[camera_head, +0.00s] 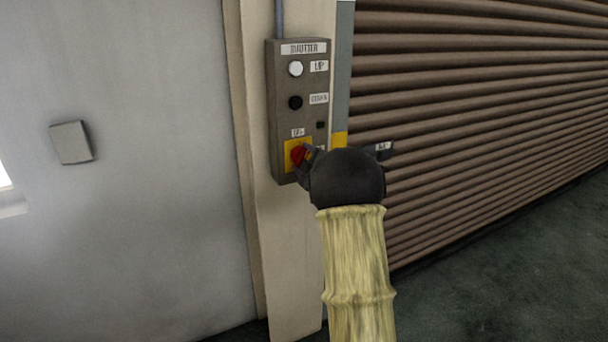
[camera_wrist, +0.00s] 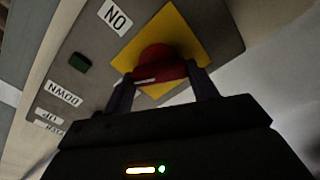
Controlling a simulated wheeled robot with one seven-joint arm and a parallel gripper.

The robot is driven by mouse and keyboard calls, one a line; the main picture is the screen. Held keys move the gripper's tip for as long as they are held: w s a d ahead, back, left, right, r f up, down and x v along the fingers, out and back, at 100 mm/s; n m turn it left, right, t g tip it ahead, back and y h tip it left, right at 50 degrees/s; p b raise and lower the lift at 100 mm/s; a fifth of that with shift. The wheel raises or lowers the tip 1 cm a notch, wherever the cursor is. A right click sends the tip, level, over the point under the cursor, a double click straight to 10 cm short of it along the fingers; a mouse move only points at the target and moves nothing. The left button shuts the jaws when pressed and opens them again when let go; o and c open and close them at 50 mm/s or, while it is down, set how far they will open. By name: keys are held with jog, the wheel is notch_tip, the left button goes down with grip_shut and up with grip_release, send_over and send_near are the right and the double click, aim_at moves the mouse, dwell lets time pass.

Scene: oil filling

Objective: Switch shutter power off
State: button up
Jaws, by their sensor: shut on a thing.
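The grey shutter control box (camera_head: 285,115) is mounted on a pale post. It carries a white UP button (camera_head: 295,69), a black button (camera_head: 295,102) below it and a small dark green square (camera_head: 320,125). A red switch knob (camera_head: 298,154) sits on a yellow plate (camera_head: 289,148) at the bottom. My gripper (camera_head: 307,156) is at the knob, partly hidden behind my wrist. In the wrist view its two fingers (camera_wrist: 158,88) are shut on the red knob (camera_wrist: 160,62), one on each side.
The brown slatted shutter (camera_head: 480,110) is down to the right of the post (camera_head: 290,250). A pale wall or door with a small square plate (camera_head: 71,142) is on the left. The dark floor (camera_head: 500,270) at lower right is clear.

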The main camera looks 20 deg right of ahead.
jog(key=n+b, duration=0.4)
jog(key=b, duration=0.1)
jog(key=n+b, duration=0.1)
jog(key=b, duration=0.1)
jog(key=shift+a+f+n, duration=0.1)
jog(key=shift+f+n, duration=0.15)
jog(key=shift+n, duration=0.15)
jog(key=o, duration=1)
jog(key=shift+r, duration=0.1)
jog(key=s+b, duration=0.2)
jog(key=s, duration=1.5)
jog(key=shift+s+d, duration=0.2)
jog(key=shift+d, duration=0.1)
